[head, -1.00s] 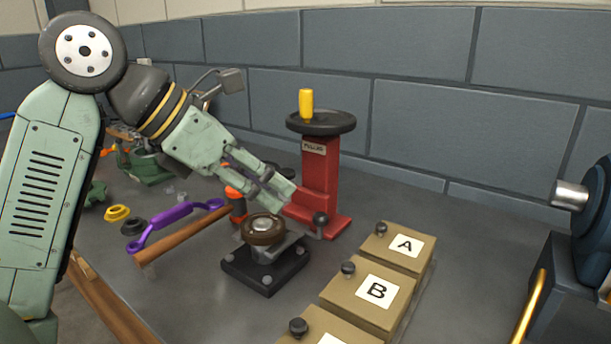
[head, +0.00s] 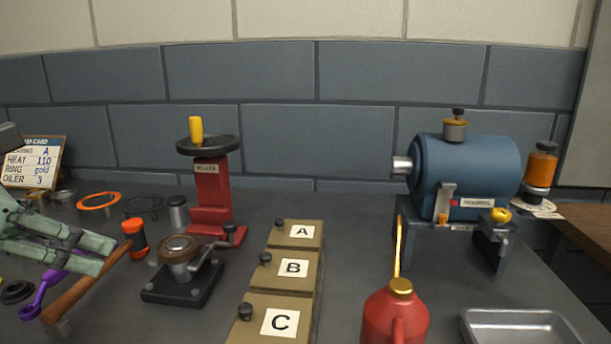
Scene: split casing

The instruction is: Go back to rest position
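My gripper (head: 108,256) is at the left edge in the head view, its fingers pointing right. It is above the hammer's wooden handle and the purple wrench, left of the fixture with the brown ring. Its two fingers lie close to each other, and I see nothing held between them. Whether they are open or shut is not clear from this angle. Most of my arm is out of view to the left.
A fixture with a brown ring (head: 180,249), a red press (head: 211,193) and boxes A (head: 300,232), B (head: 292,268) and C (head: 279,321) stand mid-bench. A blue motor housing (head: 468,172), red oil can (head: 396,315) and metal tray (head: 520,313) are right. A wooden handle (head: 88,289) and purple wrench (head: 42,291) lie left.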

